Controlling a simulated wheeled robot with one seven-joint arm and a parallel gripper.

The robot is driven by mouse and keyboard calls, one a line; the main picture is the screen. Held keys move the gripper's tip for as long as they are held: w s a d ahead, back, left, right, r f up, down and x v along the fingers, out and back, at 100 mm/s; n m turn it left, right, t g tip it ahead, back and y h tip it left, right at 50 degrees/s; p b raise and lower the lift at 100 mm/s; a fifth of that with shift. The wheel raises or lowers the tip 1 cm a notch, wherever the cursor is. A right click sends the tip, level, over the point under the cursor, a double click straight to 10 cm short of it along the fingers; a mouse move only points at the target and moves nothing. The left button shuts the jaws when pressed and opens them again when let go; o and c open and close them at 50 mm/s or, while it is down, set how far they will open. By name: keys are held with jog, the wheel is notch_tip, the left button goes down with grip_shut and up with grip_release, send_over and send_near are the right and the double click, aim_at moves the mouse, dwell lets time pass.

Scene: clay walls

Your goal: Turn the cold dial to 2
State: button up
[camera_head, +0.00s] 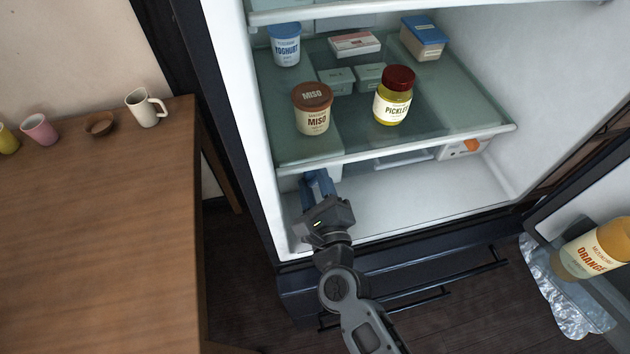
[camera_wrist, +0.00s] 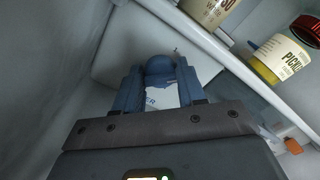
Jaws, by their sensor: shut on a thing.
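My gripper (camera_head: 318,180) reaches under the glass shelf at the left of the open fridge. A white label (camera_wrist: 162,96) shows between the fingers, with only the letters "ER" readable. The dial's numbers and setting cannot be made out.
The glass shelf (camera_head: 270,120) overhead carries a miso tub (camera_head: 312,118), a pickle jar (camera_head: 394,105), a yoghurt tub (camera_head: 285,50) and several boxes. The left fridge wall is close to my gripper. The door stands open at right.

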dwell(0.4)
jog(key=o, duration=1)
jog(key=shift+o, duration=0.2)
jog(key=shift+s, duration=0.1)
jog(key=b+v, duration=0.1)
jog(key=v, duration=0.5)
jog(key=shift+s+f, duration=0.1)
jog(key=shift+s, duration=0.15)
jog(key=shift+s+d, duration=0.2)
jog(key=shift+s, duration=0.3)
